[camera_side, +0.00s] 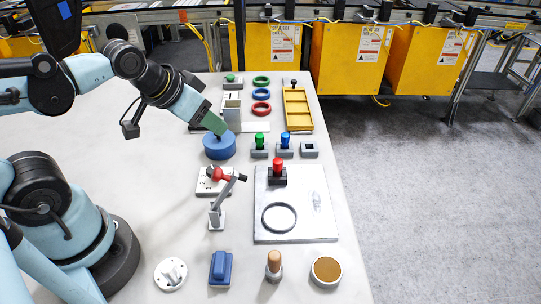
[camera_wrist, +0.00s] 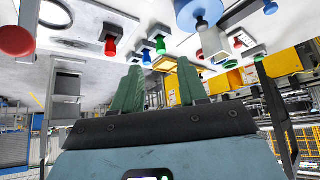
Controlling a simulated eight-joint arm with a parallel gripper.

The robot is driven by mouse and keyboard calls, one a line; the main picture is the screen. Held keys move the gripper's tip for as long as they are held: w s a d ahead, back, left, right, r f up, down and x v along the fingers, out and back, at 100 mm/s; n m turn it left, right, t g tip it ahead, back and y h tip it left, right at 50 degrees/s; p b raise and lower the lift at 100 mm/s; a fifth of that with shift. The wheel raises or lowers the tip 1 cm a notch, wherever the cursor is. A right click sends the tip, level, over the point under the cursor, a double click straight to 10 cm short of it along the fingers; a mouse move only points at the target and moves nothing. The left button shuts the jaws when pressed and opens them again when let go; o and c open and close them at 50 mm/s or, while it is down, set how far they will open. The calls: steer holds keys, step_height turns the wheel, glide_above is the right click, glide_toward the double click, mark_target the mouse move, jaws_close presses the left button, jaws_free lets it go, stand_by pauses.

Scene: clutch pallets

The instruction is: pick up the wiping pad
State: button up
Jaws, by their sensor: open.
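A blue block with a raised grip (camera_side: 220,268), which looks like the wiping pad, lies at the near edge of the table in the side view. A round blue disc (camera_side: 219,147) is the other blue pad-like thing; I cannot tell for sure which one the task names. My gripper (camera_side: 221,130) points down over the disc in the side view, far from the block. In the wrist view, its green fingers (camera_wrist: 159,68) stand apart with nothing between them, and the disc (camera_wrist: 199,9) with its knob is up and right of them.
A metal plate (camera_side: 310,231) holds a black ring (camera_side: 279,217) and a red-knobbed block (camera_side: 277,174). A jointed lever stand (camera_side: 217,215), a wooden-handled tool (camera_side: 273,263) and a yellow tray (camera_side: 298,111) stand around. The table's left side is mostly clear.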

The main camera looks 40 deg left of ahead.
steer(key=o, duration=0.5)
steer(key=shift+r, duration=0.1)
